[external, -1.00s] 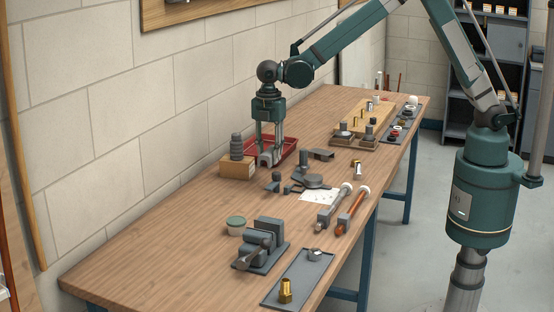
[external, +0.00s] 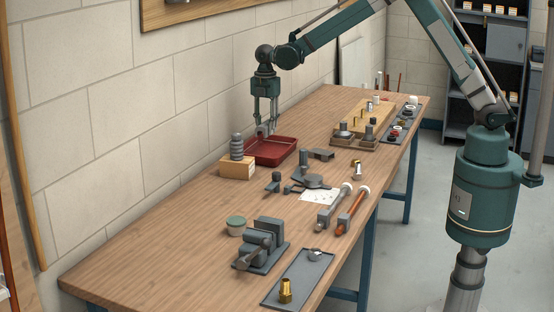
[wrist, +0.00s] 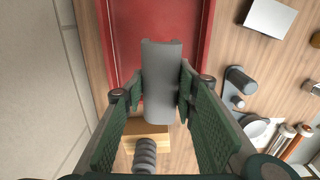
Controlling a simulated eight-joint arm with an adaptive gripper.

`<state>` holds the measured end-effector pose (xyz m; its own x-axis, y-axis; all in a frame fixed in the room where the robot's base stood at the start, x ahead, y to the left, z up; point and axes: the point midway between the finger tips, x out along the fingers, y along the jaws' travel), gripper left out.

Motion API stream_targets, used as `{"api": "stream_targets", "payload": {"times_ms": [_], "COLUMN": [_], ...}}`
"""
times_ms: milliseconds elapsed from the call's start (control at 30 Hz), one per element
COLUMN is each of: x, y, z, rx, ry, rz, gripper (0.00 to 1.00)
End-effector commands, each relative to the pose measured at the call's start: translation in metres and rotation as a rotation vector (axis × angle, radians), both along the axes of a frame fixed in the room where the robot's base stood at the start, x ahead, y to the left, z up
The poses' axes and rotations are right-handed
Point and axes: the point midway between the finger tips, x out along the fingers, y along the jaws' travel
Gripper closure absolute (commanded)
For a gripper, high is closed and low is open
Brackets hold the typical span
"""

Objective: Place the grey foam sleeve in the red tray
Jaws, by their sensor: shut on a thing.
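The grey foam sleeve (wrist: 160,82) is between the fingers of my gripper (wrist: 158,92) in the wrist view, which are shut on it. In the external view my gripper (external: 265,132) hangs over the near left part of the red tray (external: 278,152), with the sleeve (external: 263,130) small and partly hidden between the fingers. The sleeve appears to be above the tray, apart from its floor. The tray also shows in the wrist view (wrist: 190,30), beyond and beneath the sleeve; its visible floor is bare.
A wooden block (external: 237,169) with a dark ribbed piece (external: 237,147) on it stands just left of the tray. Grey fittings (external: 312,181) lie in front of the tray. A vise (external: 262,246) stands nearer. The wall runs close behind the tray.

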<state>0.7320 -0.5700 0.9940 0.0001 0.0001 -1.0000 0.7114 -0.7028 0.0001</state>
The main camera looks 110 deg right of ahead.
Motion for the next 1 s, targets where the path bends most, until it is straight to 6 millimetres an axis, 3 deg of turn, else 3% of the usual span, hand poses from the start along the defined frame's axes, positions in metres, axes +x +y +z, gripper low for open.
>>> {"api": "stream_targets", "payload": {"times_ms": [100,300,733,1000], "x": [-0.010,-0.018,-0.018,-0.018], "y": [-0.019,-0.031,-0.032,-0.032], "z": [0.000,0.000,-0.002,-0.032], "rx": [0.000,0.000,0.000,0.000], "ry": [0.000,0.000,0.000,0.000], "rz": [-0.005,-0.007,-0.006,-0.006], "gripper": [0.81,0.81,0.81,0.81]}}
